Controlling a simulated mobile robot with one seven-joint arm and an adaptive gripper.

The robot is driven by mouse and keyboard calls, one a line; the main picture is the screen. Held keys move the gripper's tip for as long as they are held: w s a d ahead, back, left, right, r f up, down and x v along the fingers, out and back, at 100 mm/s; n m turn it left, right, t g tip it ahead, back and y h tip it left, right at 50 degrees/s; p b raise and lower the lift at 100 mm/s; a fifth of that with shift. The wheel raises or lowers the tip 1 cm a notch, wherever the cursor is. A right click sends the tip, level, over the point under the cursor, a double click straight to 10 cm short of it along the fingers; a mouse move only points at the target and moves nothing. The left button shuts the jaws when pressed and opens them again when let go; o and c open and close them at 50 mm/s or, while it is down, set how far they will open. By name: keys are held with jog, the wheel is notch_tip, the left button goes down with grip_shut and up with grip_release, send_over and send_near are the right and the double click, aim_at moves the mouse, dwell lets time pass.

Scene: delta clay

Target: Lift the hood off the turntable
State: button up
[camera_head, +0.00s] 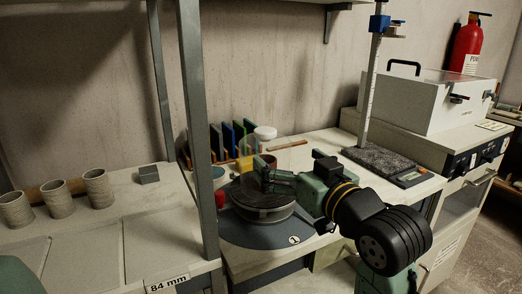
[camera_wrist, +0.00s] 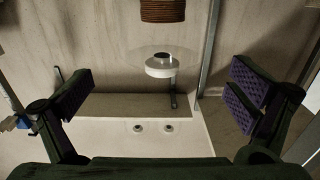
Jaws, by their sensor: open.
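The turntable (camera_head: 262,216) stands on the bench, a dark round top on a grey drum above a wide blue-grey base. A faint clear curved outline (camera_head: 244,147) shows above and behind it; it appears to be the hood, but its edges are hard to make out. My gripper (camera_head: 266,175) is over the turntable top, coming from the right, its fingers apart. In the wrist view my gripper (camera_wrist: 160,97) is wide open, with nothing between its pads. Ahead there is a white ring-shaped piece (camera_wrist: 160,68) with a clear disc around it; I cannot tell if it belongs to the hood.
Coloured upright slabs (camera_head: 228,138) and a white jar (camera_head: 265,132) stand behind the turntable. A metal post (camera_head: 197,125) rises to its left. A dark slab with a stand (camera_head: 378,160) and a white box (camera_head: 430,98) are to the right. Several ribbed cups (camera_head: 56,198) stand left.

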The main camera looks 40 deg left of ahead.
aim_at(265, 142)
jog(key=p+x, duration=0.2)
jog(key=x, duration=0.7)
jog(key=shift+a, duration=0.2)
jog(key=shift+f, duration=0.1)
jog(key=shift+s, duration=0.1)
jog(key=c, duration=0.9)
